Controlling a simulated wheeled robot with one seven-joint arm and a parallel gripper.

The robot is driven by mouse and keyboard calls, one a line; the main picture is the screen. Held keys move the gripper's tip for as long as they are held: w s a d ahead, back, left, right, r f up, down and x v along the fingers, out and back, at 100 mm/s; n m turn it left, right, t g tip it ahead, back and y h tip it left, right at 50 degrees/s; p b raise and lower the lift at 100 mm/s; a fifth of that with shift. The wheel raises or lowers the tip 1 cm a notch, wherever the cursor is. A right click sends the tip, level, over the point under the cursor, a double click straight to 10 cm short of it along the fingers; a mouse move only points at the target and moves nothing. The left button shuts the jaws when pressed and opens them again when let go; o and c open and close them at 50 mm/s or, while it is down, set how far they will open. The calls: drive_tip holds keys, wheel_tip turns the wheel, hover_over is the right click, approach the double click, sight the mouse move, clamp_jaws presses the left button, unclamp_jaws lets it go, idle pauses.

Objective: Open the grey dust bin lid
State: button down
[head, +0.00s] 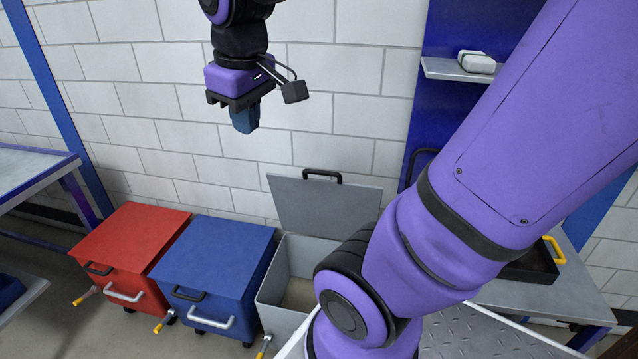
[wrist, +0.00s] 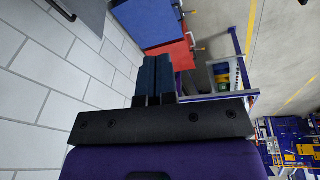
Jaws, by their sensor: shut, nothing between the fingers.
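The grey dust bin (head: 268,296) stands at the right end of a row of bins against the wall. Its grey lid (head: 322,207) is raised and leans back towards the wall, with a black handle (head: 322,173) at its top edge. The inside of the bin shows; its right part is hidden behind my arm. My gripper (head: 245,122) is high above the bins, to the upper left of the lid and apart from it. Its dark blue fingers are together and empty, pointing down. They also show shut in the wrist view (wrist: 155,78).
A blue bin (head: 212,262) and a red bin (head: 130,245), both with closed lids, stand left of the grey one. A blue-framed table (head: 35,170) is at the left. A shelf (head: 445,68) and a bench with a black tray (head: 530,265) are at the right.

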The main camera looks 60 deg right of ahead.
sight(319, 182)
drive_tip(key=w+d+f+n+g+h, duration=0.45)
drive_tip(key=d+f+n+g, duration=0.3)
drive_tip(key=f+n, duration=0.35)
drive_tip(key=w+d+f+n+g+h, duration=0.3)
drive_tip(key=d+f+n+g+h, duration=0.45)
drive_tip(key=f, duration=0.55)
drive_tip(key=d+f+m+t+h, duration=0.65)
drive_tip(key=f+m+t, duration=0.5)
drive_tip(key=m, duration=0.55)
drive_tip(key=d+f+m+t+h, duration=0.6)
drive_tip(key=f+m+t, duration=0.5)
drive_tip(key=m, duration=0.6)
drive_tip(key=shift+t+h, duration=0.25)
drive_tip(key=shift+t, duration=0.2)
drive_tip(key=shift+w+d+f+x, duration=0.15)
drive_tip(key=shift+w+f+x, duration=0.1)
drive_tip(key=shift+x, duration=2)
drive_tip(key=shift+w+d+f+x, duration=0.15)
drive_tip(key=shift+w+d+x, duration=0.05)
drive_tip(key=shift+x, duration=2.1)
drive_tip(key=shift+w+d+f+x, duration=0.15)
drive_tip(key=shift+w+f+x, duration=0.1)
drive_tip(key=shift+x, duration=2)
